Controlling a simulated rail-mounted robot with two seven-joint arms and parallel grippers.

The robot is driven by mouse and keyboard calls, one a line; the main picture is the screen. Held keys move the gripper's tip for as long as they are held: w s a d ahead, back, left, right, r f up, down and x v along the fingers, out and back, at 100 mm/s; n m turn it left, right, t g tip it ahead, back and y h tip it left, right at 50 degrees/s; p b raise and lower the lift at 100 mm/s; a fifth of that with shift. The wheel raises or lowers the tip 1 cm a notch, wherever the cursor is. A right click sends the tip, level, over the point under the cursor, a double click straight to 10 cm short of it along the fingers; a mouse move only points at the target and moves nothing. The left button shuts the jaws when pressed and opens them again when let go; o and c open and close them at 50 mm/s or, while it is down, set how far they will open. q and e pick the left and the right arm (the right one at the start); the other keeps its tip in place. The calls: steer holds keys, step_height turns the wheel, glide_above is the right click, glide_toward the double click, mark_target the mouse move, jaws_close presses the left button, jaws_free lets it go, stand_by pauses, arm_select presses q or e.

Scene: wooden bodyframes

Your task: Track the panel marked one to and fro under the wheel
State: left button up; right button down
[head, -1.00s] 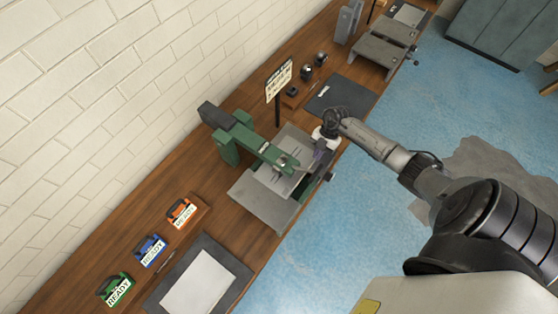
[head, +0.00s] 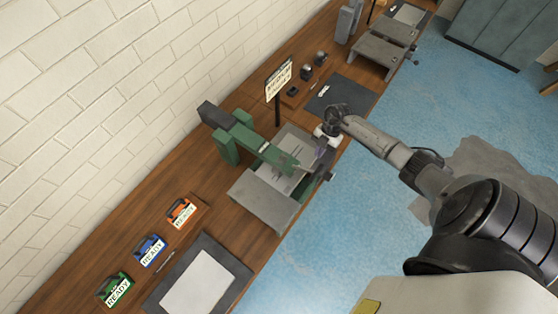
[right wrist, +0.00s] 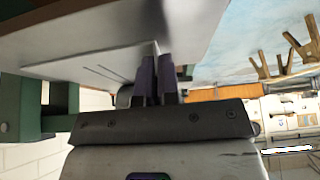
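A pale grey metal panel (head: 283,182) lies under the arm of the green wheel machine (head: 242,142) on the wooden bench. I cannot read a number on it. In the right wrist view the panel's flat grey face (right wrist: 100,58) with dark lines spreads above my fingers. My right gripper (head: 321,152) is at the panel's right edge. Its two purple fingers (right wrist: 157,80) are close together at the edge and appear closed on it. The exact contact is partly hidden. My left gripper is not in view.
A grey support table (head: 262,203) stands at the machine's near side. A sign on a post (head: 279,80) and a dark mat (head: 340,97) are beyond. Green, blue and orange holders (head: 150,250) marked READY and a framed sheet (head: 200,283) sit nearer.

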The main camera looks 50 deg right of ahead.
steer(key=shift+s+a+p, duration=0.1)
steer(key=shift+a+p, duration=0.65)
steer(key=shift+a, duration=0.3)
steer(key=shift+s+a+p, duration=0.2)
steer(key=shift+a+p, duration=1.05)
steer(key=shift+a, duration=0.95)
steer(key=c, duration=1.8)
jaws_free()
steer(key=o, duration=1.1)
